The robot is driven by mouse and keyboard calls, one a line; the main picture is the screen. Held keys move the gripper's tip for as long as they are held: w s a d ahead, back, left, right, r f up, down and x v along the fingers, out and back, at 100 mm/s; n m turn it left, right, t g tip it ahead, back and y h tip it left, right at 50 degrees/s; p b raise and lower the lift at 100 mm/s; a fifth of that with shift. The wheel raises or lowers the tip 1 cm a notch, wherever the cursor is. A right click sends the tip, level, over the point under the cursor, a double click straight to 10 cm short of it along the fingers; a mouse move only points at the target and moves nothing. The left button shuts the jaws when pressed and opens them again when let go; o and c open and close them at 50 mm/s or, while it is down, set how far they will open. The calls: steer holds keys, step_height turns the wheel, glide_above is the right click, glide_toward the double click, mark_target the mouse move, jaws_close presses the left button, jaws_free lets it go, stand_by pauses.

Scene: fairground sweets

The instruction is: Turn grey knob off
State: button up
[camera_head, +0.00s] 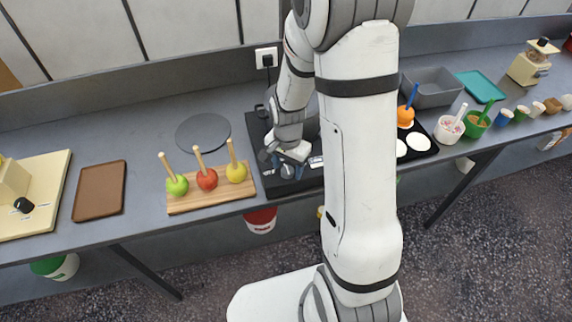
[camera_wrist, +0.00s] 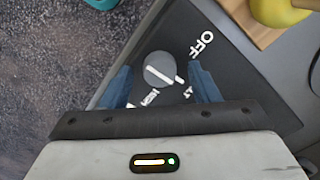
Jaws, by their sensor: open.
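The grey knob (camera_wrist: 158,66) is round with a white pointer line, on the sloped front of a black appliance (camera_wrist: 225,68). The word OFF (camera_wrist: 202,43) is printed beside it. Its pointer slants toward the lower right in the wrist view, not toward OFF. Other white lettering near my fingers is partly hidden. My gripper (camera_wrist: 160,82) is open, with a blue finger on each side of the knob; I cannot tell whether they touch it. In the head view my gripper (camera_head: 287,160) is over the appliance's front, with the knob (camera_head: 287,171) just below.
A wooden board (camera_head: 211,200) with three apples on sticks stands close left of the appliance. A round grey disc (camera_head: 203,133) lies behind the board. Cups (camera_head: 449,129) and a grey bin (camera_head: 432,88) stand to the right. The counter's front edge is close to the knob.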

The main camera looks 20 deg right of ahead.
steer(key=shift+f, duration=0.1)
steer(key=shift+c, duration=0.4)
steer(key=c, duration=0.9)
steer(key=shift+w+n+b, duration=0.1)
steer(key=shift+n+b, duration=0.3)
steer(key=shift+n, duration=0.3)
steer(key=shift+n+b, duration=0.55)
steer(key=shift+n, duration=0.35)
steer(key=n+b, duration=0.1)
steer(key=n, duration=0.2)
steer(key=shift+n+b, duration=0.3)
steer(key=shift+b, duration=0.05)
steer(key=n+b, duration=0.1)
steer(key=n, duration=0.2)
steer(key=shift+n, duration=0.3)
steer(key=shift+n+b, duration=0.7)
steer(key=shift+n, duration=1.1)
steer(key=shift+r, duration=0.2)
